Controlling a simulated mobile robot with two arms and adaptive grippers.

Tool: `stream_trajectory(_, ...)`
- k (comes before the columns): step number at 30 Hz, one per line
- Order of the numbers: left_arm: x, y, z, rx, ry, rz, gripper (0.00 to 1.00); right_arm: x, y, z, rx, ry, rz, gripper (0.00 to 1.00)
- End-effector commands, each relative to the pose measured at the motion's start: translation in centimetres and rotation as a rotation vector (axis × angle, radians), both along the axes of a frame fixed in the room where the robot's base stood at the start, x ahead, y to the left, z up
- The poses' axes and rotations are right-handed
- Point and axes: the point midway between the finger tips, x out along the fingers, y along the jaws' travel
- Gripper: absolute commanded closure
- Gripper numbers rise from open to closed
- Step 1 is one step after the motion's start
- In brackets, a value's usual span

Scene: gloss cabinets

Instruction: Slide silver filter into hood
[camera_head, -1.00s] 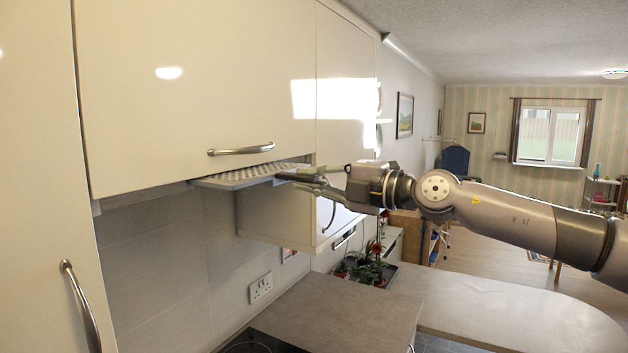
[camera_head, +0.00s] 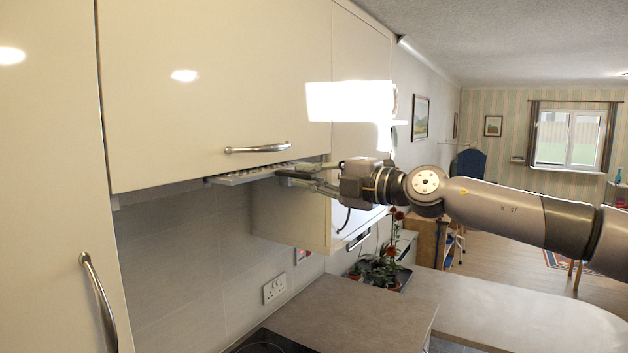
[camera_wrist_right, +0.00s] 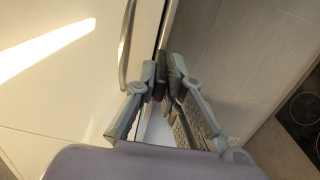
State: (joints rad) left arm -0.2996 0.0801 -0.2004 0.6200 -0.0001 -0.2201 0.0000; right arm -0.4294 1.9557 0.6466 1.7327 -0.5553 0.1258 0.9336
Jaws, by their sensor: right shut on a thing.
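The silver filter (camera_head: 240,177) is a thin flat perforated panel. In the head view it lies roughly level at the lower edge of the wall cabinet, with a narrow strip of it projecting out in front. The hood (camera_head: 160,193) is the recess under this cabinet; its inside is hidden. My right gripper (camera_head: 284,175) is shut on the filter's right end, coming in from the right. In the right wrist view the gripper's fingers (camera_wrist_right: 166,72) point up beside the cabinet's lower edge; the filter cannot be made out clearly there. My left gripper is not in view.
A glossy cabinet door with a bar handle (camera_head: 257,149) is just above the filter. A lower-hanging cabinet (camera_head: 290,215) stands to the right, close behind my gripper. Below are a worktop (camera_head: 350,312), a hob (camera_head: 262,345) and potted plants (camera_head: 382,270).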

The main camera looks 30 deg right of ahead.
Motion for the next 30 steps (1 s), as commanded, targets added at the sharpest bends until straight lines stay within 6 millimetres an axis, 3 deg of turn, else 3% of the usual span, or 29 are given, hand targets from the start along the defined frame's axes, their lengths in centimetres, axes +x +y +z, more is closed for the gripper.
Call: stream_trajectory(30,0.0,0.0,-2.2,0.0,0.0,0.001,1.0,3.7,2.0,0.0,0.003,-0.002,0.002,1.0)
